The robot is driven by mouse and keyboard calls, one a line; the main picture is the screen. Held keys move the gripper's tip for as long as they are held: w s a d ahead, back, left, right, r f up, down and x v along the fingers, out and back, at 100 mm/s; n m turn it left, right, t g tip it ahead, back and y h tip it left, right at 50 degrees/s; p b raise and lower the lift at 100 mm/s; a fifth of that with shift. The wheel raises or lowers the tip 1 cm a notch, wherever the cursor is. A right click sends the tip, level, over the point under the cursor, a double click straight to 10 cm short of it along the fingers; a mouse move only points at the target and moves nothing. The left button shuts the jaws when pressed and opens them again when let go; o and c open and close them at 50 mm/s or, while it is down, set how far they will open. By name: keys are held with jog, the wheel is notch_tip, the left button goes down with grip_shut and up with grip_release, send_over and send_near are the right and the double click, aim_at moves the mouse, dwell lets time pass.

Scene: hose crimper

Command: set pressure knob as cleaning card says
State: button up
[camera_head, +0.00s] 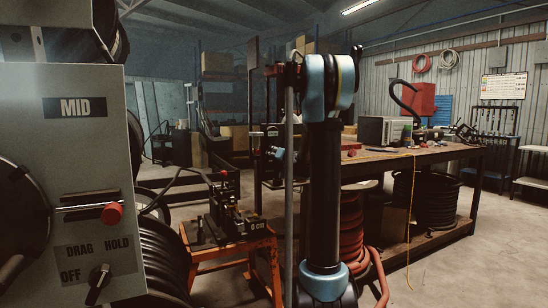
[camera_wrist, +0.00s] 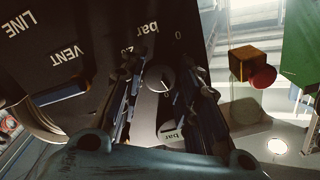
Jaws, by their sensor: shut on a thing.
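In the wrist view the pressure knob (camera_wrist: 160,79) is a round grey knob on a dark panel (camera_wrist: 105,40), with "bar", "0" and "20" printed beyond it. My gripper (camera_wrist: 158,73) has its two dark fingers on either side of the knob and is shut on it. The knob's pointer setting cannot be made out. In the head view my arm stands in the middle and the gripper's hold on the knob cannot be made out. No card is readable as the cleaning card.
"LINE" and "VENT" are printed on the panel's left in the wrist view. A brown block (camera_wrist: 247,63) and a red round part (camera_wrist: 263,77) lie right of the fingers. In the head view a grey cabinet (camera_head: 80,150) stands close at left and a workbench (camera_head: 430,157) at right.

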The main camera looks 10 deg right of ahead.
jog(key=m, duration=1.1)
jog(key=shift+d+f, duration=0.1)
jog(key=shift+d, duration=0.2)
jog(key=m, duration=0.3)
jog(key=shift+f+m, duration=0.1)
jog(key=shift+m, duration=0.3)
jog(key=shift+a+f+m, duration=0.1)
jog(key=shift+a+m, duration=0.05)
jog(key=shift+m, duration=3.55)
jog(key=shift+a+m, duration=0.15)
jog(key=shift+m, duration=3.55)
jog(key=o, duration=1.1)
jog(key=shift+c, duration=0.2)
